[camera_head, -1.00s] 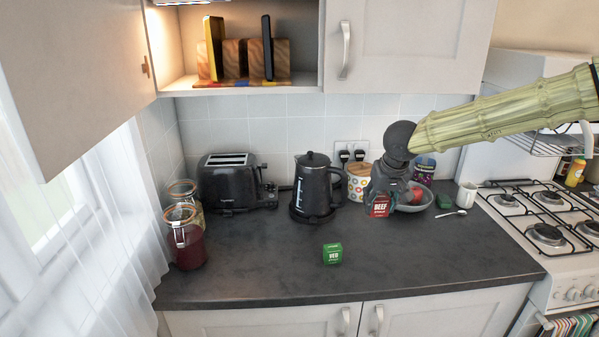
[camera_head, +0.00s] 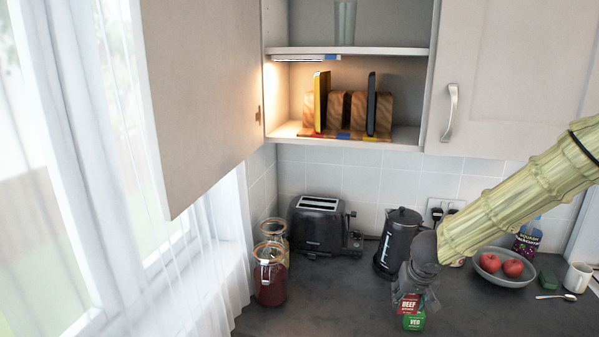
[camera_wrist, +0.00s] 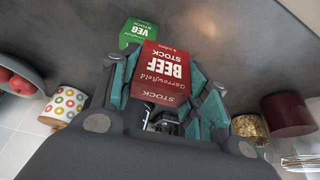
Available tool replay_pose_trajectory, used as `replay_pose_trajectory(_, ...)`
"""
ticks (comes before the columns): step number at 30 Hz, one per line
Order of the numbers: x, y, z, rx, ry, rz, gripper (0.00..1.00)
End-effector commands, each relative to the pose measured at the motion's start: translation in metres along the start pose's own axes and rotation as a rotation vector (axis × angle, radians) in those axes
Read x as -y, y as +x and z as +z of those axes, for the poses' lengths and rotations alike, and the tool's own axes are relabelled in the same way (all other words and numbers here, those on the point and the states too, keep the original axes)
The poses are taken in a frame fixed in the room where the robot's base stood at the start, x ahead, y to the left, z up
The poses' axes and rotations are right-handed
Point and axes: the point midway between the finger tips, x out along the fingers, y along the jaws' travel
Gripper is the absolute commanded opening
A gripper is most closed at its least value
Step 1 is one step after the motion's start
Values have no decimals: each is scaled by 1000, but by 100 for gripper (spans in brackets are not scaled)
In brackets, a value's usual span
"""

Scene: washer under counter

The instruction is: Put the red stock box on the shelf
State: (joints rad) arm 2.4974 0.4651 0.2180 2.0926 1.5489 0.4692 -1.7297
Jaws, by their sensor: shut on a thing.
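The red beef stock box (camera_head: 409,304) is between the fingers of my gripper (camera_head: 416,288), which is shut on it. In the wrist view the red box (camera_wrist: 165,72) shows its printed face between the two teal fingers. In the head view it hangs in front of the kettle, above the counter. The green veg stock box (camera_head: 413,322) shows just below it in the picture and also in the wrist view (camera_wrist: 137,34). The open wall cupboard has a lower shelf (camera_head: 290,130) and an upper shelf (camera_head: 390,51), up and left of my gripper.
The lower shelf holds a wooden rack (camera_head: 340,108) with a yellow and a dark upright item. A glass (camera_head: 345,22) stands on the upper shelf. The open cupboard door (camera_head: 200,100) juts out left. A toaster (camera_head: 318,225), kettle (camera_head: 398,243), jars (camera_head: 270,275) and fruit bowl (camera_head: 505,272) stand on the counter.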

Motion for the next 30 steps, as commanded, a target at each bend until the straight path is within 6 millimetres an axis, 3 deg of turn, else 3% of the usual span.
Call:
replay_pose_trajectory(9,55,24,44,4,-72,-26,21)
replay_pose_trajectory(15,81,35,71,3,-102,-41,21)
replay_pose_trajectory(21,93,41,87,1,-117,-48,21)
replay_pose_trajectory(30,94,42,118,4,-121,-52,21)
